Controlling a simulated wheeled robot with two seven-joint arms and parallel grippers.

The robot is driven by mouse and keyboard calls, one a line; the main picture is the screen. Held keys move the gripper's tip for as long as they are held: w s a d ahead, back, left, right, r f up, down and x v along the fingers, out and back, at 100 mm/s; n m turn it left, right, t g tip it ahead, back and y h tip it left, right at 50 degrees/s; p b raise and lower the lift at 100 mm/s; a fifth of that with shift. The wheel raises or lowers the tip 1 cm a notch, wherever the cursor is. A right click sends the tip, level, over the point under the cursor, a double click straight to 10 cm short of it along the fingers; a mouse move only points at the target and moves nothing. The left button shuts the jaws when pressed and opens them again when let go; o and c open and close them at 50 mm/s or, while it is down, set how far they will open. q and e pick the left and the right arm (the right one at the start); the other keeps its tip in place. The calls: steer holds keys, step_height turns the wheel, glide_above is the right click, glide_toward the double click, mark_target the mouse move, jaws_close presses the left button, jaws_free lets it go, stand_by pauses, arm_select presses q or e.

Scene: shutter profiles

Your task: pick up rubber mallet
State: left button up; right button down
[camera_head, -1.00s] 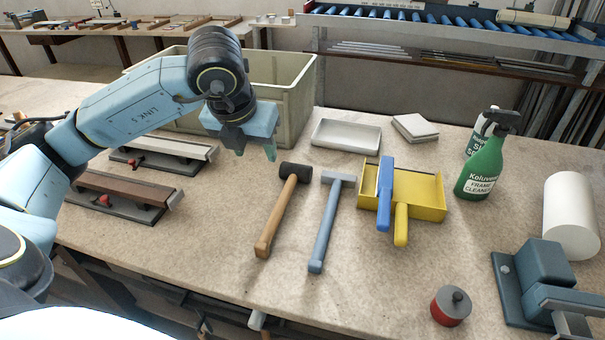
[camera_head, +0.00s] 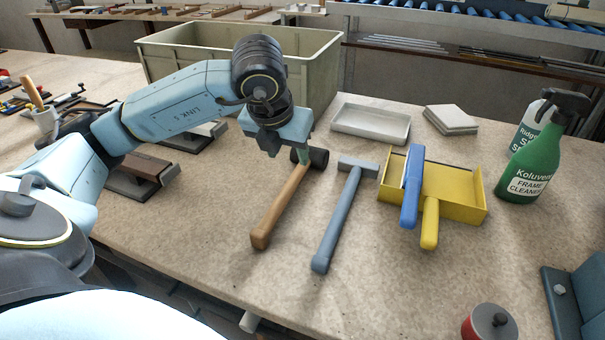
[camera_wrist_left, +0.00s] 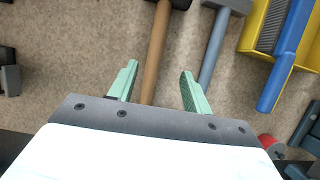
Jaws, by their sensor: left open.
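The rubber mallet (camera_head: 280,208) lies on the bench, its brown wooden handle toward the front edge and its black head (camera_head: 319,158) toward the back. My left gripper (camera_head: 302,152) is open above the head end of the mallet and partly hides it in the head view. In the left wrist view the two green fingers (camera_wrist_left: 157,88) are apart, with the wooden handle (camera_wrist_left: 155,55) showing between them, nearer the left finger. The gripper holds nothing. My right gripper is not in view.
A grey-blue hammer (camera_head: 340,220) lies just right of the mallet. A yellow dustpan (camera_head: 455,190) with a blue-handled brush (camera_head: 411,190) is further right. A white tray (camera_head: 370,124), a large bin (camera_head: 315,75) and a green spray bottle (camera_head: 540,155) stand around. Bare bench lies left of the mallet.

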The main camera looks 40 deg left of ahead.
arm_select(q)
glide_above(293, 178)
steer(key=s+d, duration=0.1)
steer(key=s, duration=0.1)
step_height(293, 178, down, 5)
steer(key=shift+d+r+b, duration=0.1)
steer(key=shift+d+b, duration=0.05)
steer(key=shift+b, duration=0.2)
steer(key=x, duration=0.4)
steer(key=b+x, duration=0.1)
steer(key=x, duration=0.1)
steer(key=shift+a+f, duration=0.25)
steer(key=shift+a, duration=0.05)
steer(key=shift+r, duration=0.1)
jaws_close()
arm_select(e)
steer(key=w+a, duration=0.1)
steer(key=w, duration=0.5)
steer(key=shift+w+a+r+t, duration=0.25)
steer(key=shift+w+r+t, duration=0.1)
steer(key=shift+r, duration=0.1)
